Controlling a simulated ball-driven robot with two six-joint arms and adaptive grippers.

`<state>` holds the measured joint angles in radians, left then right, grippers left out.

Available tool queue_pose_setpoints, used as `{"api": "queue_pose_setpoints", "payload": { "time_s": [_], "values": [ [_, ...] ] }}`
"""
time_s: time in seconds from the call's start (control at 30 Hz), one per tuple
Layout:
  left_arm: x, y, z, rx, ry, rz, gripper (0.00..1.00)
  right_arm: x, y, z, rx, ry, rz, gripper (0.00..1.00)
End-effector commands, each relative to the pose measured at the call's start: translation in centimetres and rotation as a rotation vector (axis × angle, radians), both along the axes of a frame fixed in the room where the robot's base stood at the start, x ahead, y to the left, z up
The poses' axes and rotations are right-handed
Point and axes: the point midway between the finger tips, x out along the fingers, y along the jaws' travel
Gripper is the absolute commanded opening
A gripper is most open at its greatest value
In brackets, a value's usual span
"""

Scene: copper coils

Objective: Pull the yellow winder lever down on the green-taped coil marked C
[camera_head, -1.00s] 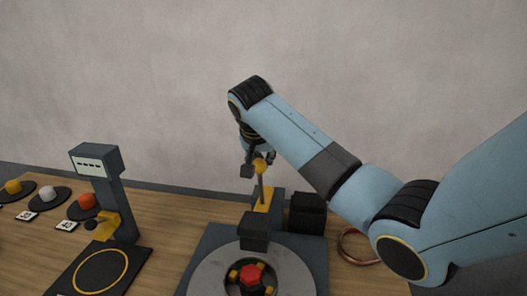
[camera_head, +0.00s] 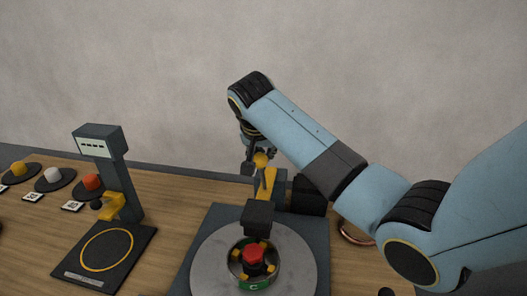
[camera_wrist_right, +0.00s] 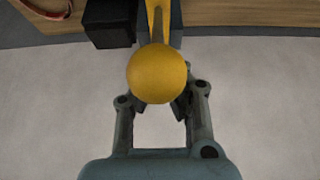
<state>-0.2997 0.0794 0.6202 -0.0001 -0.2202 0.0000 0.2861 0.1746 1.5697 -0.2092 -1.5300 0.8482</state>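The yellow winder lever (camera_head: 266,182) stands on the dark winder (camera_head: 258,214) and ends in a yellow ball knob (camera_head: 261,159). The coil (camera_head: 252,283) in the winder's round grey plate shows green tape and the letter C, with a red knob (camera_head: 253,254) at its centre. My right gripper (camera_head: 257,158) is at the ball knob. In the right wrist view, the ball (camera_wrist_right: 157,73) hides the fingertips of my right gripper (camera_wrist_right: 160,105), so their grip on it is not clear. My left gripper is not in view.
A dark stand with a meter head (camera_head: 98,141) is at the left, with a yellow ring on its base. Yellow, white and red knobs on dark discs lie beyond it. A black box (camera_head: 308,195) and a copper ring (camera_head: 355,233) are right of the winder.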

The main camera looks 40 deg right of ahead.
Motion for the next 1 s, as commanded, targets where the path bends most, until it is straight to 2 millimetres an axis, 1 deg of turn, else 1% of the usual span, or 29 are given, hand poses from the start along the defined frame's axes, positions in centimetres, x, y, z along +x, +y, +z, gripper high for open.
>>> {"api": "queue_pose_setpoints", "payload": {
  "time_s": [0.07, 0.13, 0.5, 0.6, 0.7, 0.8, 1.0],
  "values": [
    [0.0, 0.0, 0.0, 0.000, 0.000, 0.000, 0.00, -0.1, 0.0, 0.1, -0.001, 0.003, -0.001, 0.00],
    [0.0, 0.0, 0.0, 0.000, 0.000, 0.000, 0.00, 0.0, -0.1, 0.8, -0.001, 0.002, 0.000, 0.00],
    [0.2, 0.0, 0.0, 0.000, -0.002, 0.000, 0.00, 0.0, 0.0, 7.0, -0.002, -0.001, 0.000, 0.00],
    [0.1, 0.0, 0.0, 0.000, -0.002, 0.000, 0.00, 0.0, 0.0, 8.6, 0.000, -0.001, -0.001, 0.00],
    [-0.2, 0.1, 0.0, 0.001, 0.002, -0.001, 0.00, 0.0, 0.0, 9.6, 0.000, 0.000, 0.000, 0.00],
    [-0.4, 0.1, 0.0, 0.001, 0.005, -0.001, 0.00, 0.0, 0.0, 10.0, 0.000, 0.002, 0.000, 0.00],
    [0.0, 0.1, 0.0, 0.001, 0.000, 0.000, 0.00, 0.0, 0.0, 10.0, 0.000, 0.002, 0.000, 0.00]
  ]
}}
